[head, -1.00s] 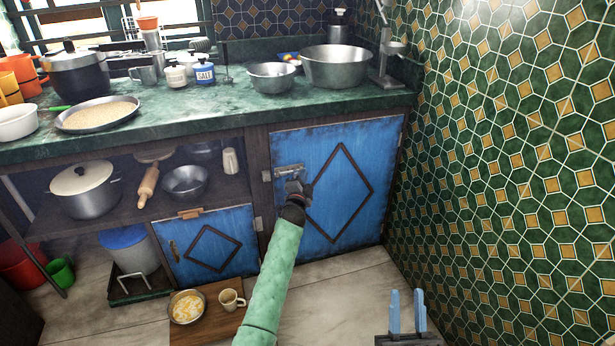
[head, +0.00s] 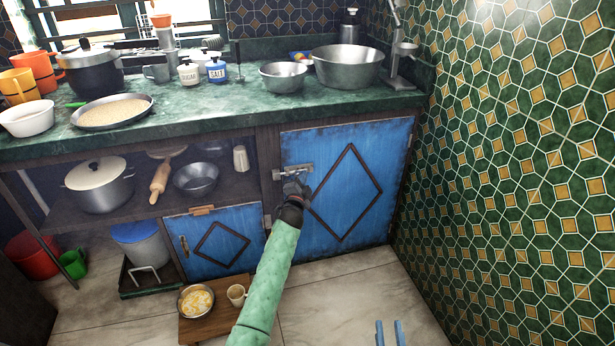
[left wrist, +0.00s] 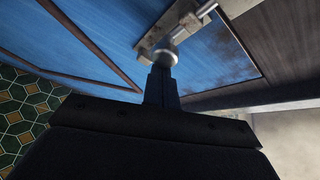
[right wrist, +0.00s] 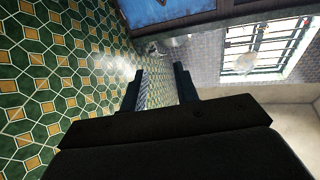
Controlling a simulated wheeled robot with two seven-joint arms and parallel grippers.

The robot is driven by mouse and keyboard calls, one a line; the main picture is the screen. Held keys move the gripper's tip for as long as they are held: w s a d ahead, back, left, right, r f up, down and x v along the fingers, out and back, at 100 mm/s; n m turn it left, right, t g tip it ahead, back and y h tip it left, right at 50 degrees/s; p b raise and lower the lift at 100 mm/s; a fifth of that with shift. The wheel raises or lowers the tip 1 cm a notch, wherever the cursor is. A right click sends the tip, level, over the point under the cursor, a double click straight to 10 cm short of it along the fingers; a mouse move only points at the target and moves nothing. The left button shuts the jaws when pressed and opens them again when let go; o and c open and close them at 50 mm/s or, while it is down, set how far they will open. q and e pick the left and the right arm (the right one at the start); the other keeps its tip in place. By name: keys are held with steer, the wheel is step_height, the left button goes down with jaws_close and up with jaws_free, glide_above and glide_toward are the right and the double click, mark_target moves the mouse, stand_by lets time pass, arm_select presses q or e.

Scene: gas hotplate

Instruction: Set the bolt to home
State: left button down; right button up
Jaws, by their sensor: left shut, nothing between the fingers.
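The metal bolt (head: 293,169) is mounted at the upper left edge of the large blue cabinet door (head: 343,225) with the diamond trim. In the left wrist view the bolt (left wrist: 190,24) shows its plate, rod and a round knob (left wrist: 165,57). My left gripper (head: 296,186) is at the bolt, just below it in the head view. Its fingers (left wrist: 162,75) are shut with nothing between them, and their tips are at the knob; I cannot tell whether they touch. My right gripper (head: 390,334) is open and empty, low in the head view; its fingers (right wrist: 158,76) stand apart.
A green counter (head: 215,113) with bowls and pots runs above the door. An open shelf with a lidded pot (head: 98,185) is to the left. A low wooden board (head: 215,325) with a dish and mug is on the floor. A tiled wall (head: 510,170) closes the right side.

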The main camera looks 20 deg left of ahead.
arm_select(q)
steer(key=shift+s+a, duration=0.2)
steer(key=shift+a, duration=0.1)
arm_select(e)
steer(key=shift+s+f+g, duration=0.15)
steer(key=shift+f+g, duration=0.45)
steer(key=shift+f, duration=1.15)
arm_select(q)
steer(key=shift+r, duration=0.1)
